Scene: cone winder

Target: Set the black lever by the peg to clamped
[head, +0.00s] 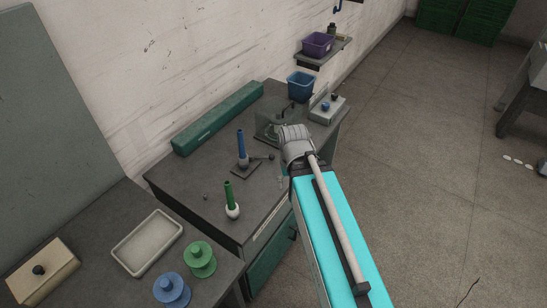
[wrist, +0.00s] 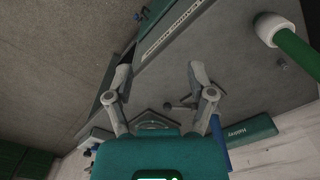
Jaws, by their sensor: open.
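The blue peg (head: 241,146) stands upright on a dark square plate (head: 246,168) on the grey bench. A small black lever (head: 264,157) with a round knob lies beside the peg's foot, its knob end pointing right in the head view. In the wrist view the lever (wrist: 179,106) shows small beyond the fingers, and the peg (wrist: 219,150) is partly hidden by my gripper's body. I cannot tell the lever's setting. My gripper (wrist: 160,72) is open and empty, above the bench's front side, apart from the lever; my arm mostly hides it in the head view.
A green tube on a white foot (head: 231,200) stands nearer the bench's front. A long green box (head: 218,118) lies along the wall. A blue bin (head: 300,86) and a switch box (head: 327,109) stand at the far end.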

